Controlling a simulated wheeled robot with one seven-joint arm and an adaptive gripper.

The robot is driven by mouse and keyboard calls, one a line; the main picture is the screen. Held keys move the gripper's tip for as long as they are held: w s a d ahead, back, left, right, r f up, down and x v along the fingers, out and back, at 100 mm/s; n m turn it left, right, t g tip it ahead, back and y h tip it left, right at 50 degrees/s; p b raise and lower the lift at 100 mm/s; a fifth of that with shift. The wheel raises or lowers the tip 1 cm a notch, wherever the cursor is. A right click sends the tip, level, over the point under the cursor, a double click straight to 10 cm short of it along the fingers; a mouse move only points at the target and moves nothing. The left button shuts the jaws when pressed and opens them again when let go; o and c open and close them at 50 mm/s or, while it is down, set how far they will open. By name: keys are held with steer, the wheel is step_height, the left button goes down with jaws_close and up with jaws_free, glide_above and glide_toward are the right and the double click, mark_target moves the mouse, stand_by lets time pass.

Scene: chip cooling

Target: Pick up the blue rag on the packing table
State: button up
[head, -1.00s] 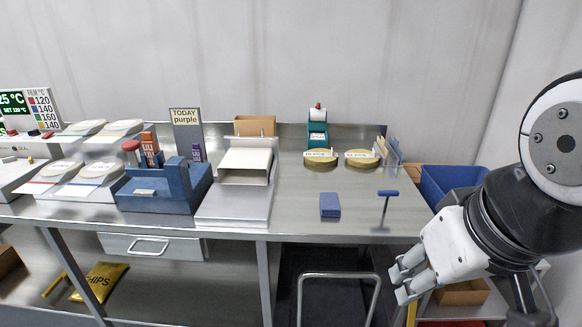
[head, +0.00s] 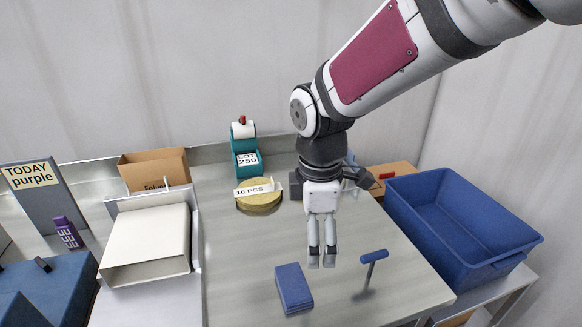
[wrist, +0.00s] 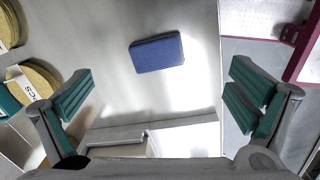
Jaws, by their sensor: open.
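The blue rag (head: 294,289) is a flat folded block lying on the metal packing table (head: 235,255), near its front edge. My gripper (head: 321,262) points down above the table, behind the rag and a little to its right in the head view. It is apart from the rag. In the wrist view, the rag (wrist: 157,53) lies ahead, between the lines of the two open fingers (wrist: 155,100), with nothing between them. The rag is fully visible in both views.
A blue bin (head: 455,225) is at the right. A pale chute (head: 150,240) is at the left.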

steer(key=w+a+f+n, duration=0.2)
steer(key=a+f+n, duration=0.1)
glide_above(293, 283)
steer(key=shift+g, duration=0.4)
steer(key=f, duration=0.8)
steer(key=shift+w+d, duration=0.15)
steer(key=shift+d, duration=0.05)
steer(key=shift+a+f, duration=0.2)
steer(key=shift+f, duration=2.8)
steer(key=c, duration=0.8)
